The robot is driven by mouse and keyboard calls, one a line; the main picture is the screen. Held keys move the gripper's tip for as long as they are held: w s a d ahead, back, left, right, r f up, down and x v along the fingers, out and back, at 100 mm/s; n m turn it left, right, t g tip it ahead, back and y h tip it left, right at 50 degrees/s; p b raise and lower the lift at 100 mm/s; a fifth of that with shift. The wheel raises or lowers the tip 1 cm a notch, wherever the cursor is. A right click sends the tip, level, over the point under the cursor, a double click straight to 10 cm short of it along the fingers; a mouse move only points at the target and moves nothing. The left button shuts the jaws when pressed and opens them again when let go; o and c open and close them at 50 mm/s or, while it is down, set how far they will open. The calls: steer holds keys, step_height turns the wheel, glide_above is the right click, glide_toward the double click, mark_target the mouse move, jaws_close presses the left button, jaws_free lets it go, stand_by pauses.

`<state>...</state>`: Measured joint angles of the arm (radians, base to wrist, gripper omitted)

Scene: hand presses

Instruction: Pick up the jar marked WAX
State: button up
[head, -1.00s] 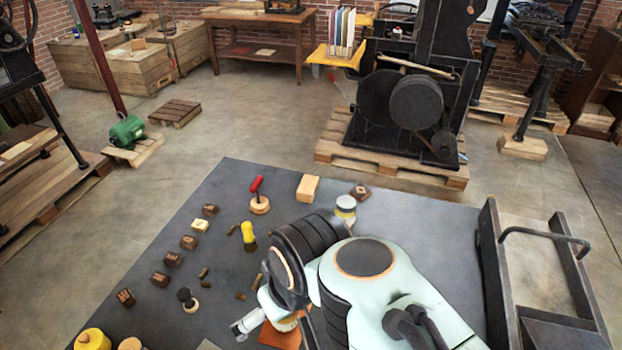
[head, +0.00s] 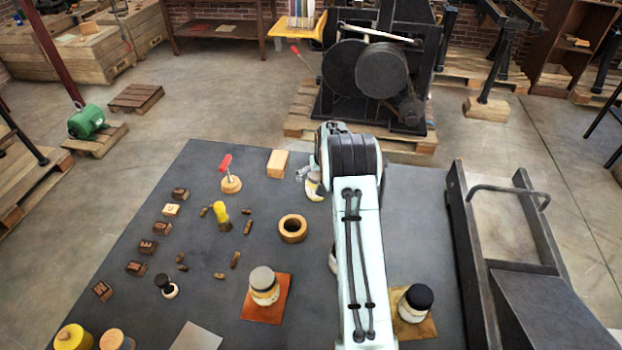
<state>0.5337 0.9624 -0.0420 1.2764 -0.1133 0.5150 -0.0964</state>
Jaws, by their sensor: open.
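Several jars stand on the dark grey table mat (head: 330,325); I cannot read WAX on any. A jar with a yellow band (head: 315,189) stands at the far edge, its top partly hidden by my arm. My gripper (head: 303,174) is at this jar's upper left, mostly hidden behind my arm; it is open, and I cannot tell if it touches the jar. A white jar with a grey lid (head: 264,286) stands on an orange card. A jar with a black lid (head: 414,303) stands on a tan card. Another pale jar (head: 332,259) is mostly hidden by my arm.
A wooden block (head: 277,163) and a red-handled tool (head: 229,178) are left of my gripper. A wooden ring (head: 293,228), a yellow-handled tool (head: 222,217) and several letter blocks (head: 148,246) lie nearer. A black-railed press bed (head: 510,265) stands at right.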

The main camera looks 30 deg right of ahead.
steer(key=x, duration=0.6)
steer(key=shift+w+d+f, duration=0.1)
steer(key=shift+d, duration=0.1)
steer(key=c, duration=1.3)
